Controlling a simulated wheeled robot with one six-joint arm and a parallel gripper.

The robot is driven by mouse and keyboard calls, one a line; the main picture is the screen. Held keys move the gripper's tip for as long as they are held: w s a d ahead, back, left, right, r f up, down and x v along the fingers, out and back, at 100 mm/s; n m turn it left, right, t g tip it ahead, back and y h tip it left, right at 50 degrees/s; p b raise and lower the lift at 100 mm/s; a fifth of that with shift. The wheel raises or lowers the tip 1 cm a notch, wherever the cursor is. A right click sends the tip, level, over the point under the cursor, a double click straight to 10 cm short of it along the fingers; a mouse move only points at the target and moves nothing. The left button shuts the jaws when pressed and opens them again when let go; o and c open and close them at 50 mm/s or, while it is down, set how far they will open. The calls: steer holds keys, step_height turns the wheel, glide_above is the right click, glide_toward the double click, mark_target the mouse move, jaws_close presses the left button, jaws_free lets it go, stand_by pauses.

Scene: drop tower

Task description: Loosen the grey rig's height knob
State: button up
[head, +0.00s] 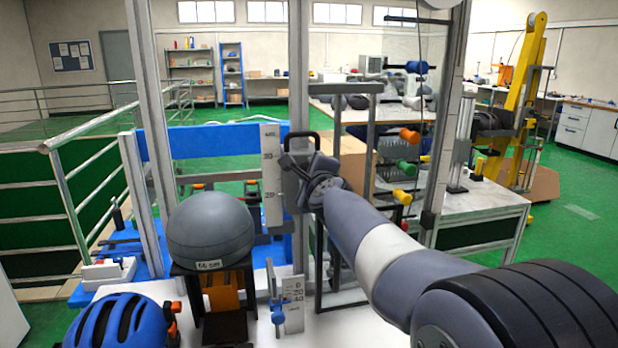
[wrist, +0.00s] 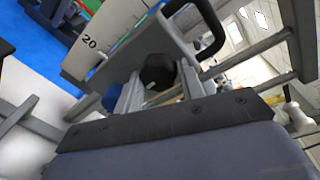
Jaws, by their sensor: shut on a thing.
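The grey rig's upright post (head: 299,80) stands in the middle of the head view, with a white height scale (head: 271,180) beside it. A black loop handle (head: 301,140) shows just above my gripper (head: 298,170). In the wrist view, the black height knob (wrist: 158,72) sits between the fingers of my gripper (wrist: 157,86), which is shut on it. The scale's "20" mark also shows in the wrist view (wrist: 92,42). In the head view my gripper hides the knob. I cannot tell how tight the knob is.
A grey ball (head: 210,230) rests on a black stand left of my arm, with a blue helmet (head: 122,322) in front. A small scale with a blue knob (head: 278,316) stands below my gripper. Coloured handles (head: 406,167) are to the right. Railings (head: 62,190) line the left.

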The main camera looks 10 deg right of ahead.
steer(key=shift+m, duration=0.4)
steer(key=o, duration=1)
steer(key=s, duration=0.3)
steer(key=s+r, duration=0.1)
steer(key=s, duration=0.3)
steer(key=s+p, duration=0.1)
steer(key=s, duration=0.2)
steer(key=shift+s+r, duration=0.15)
steer(key=shift+s, duration=0.2)
steer(key=shift+w, duration=0.1)
steer(key=w, duration=0.3)
steer(key=w+f, duration=0.1)
steer(key=w, duration=0.3)
steer(key=w+b, duration=0.1)
steer(key=w, duration=0.2)
steer(key=shift+w+f, duration=0.15)
steer(key=shift+w, duration=0.15)
